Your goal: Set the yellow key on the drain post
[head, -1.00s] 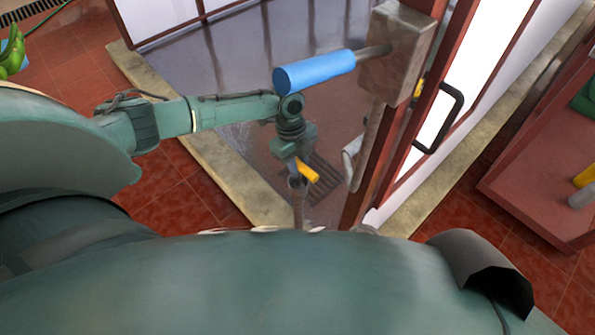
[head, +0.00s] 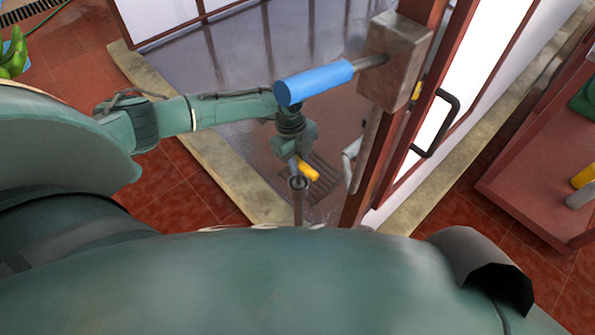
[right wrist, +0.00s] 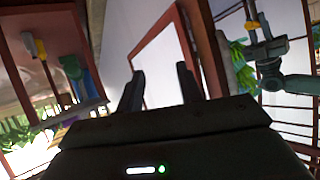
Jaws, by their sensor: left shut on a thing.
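The yellow key (head: 311,173) shows as a short yellow bar at the jaws of my left gripper (head: 299,165) in the head view. My left gripper is shut on it, and the jaws partly hide it. The drain post (head: 298,208) is a thin upright pipe with a dark, cup-like top, directly below the gripper. The key's lower end is at or just above the post top; I cannot tell whether they touch. My right gripper (right wrist: 160,88) is open and empty in the right wrist view, fingers apart, away from the post.
A blue handle (head: 313,82) on a rusty box (head: 396,60) juts out over my left forearm. A red door frame with a black handle (head: 437,123) stands to the right. A floor grate (head: 325,180) lies behind the post. A red shelf (head: 520,190) is at far right.

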